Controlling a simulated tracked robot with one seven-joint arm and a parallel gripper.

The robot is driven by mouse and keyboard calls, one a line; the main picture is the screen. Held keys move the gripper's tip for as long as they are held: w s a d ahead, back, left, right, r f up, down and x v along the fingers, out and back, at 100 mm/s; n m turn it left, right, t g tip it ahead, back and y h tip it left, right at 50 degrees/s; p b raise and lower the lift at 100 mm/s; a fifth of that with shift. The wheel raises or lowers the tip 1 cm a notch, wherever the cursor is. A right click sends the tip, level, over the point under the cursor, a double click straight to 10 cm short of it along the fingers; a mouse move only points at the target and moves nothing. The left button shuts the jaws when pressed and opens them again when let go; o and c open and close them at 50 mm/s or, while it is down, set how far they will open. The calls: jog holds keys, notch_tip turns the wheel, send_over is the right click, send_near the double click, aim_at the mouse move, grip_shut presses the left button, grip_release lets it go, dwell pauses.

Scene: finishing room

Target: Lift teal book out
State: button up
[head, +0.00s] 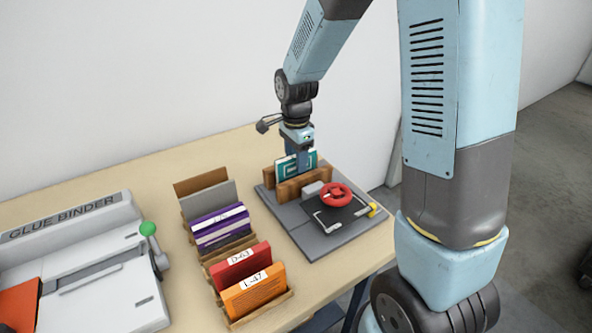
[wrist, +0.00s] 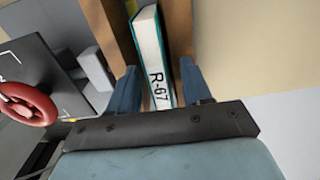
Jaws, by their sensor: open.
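The teal book (head: 294,166) stands upright between two wooden blocks (head: 304,188) on the grey press base. My gripper (head: 300,158) is over the book, pointing down. In the wrist view my gripper (wrist: 160,86) has its blue fingers apart, one on each side of the spine. A gap shows beside the book, and the fingers do not appear closed on it. The book's lower part is hidden by the front block.
A red handwheel (head: 335,194) and dark plate sit on the press base (head: 315,240), right of the blocks. A wooden rack (head: 235,245) holds purple, red and orange books. A glue binder (head: 85,260) with a green-knobbed lever stands left.

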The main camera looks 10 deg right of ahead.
jog(key=shift+c, duration=0.5)
grip_shut()
